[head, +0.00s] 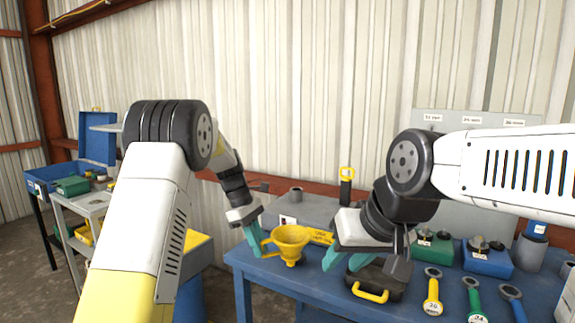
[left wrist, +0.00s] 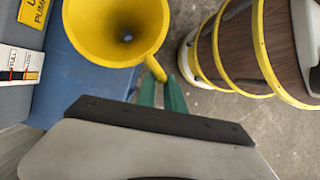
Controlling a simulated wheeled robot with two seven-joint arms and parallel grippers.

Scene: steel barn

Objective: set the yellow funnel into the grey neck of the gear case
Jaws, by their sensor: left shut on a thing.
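The yellow funnel (head: 291,236) is in front of the grey gear case (head: 313,208) at the blue table's left end. My left gripper (head: 260,246) is shut on the funnel's side handle, with the bowl to its right and opening upward. The funnel also shows in the left wrist view (left wrist: 118,35), with its dark hole visible and the handle at the teal fingers (left wrist: 162,88). The grey neck (head: 296,193) stands up from the case top, behind the funnel and apart from it. My right gripper (head: 346,260) has its teal fingers apart, with nothing seen between them.
A black case with a yellow handle (head: 371,295) lies below my right gripper. A yellow-topped dipstick (head: 347,177) rises behind.

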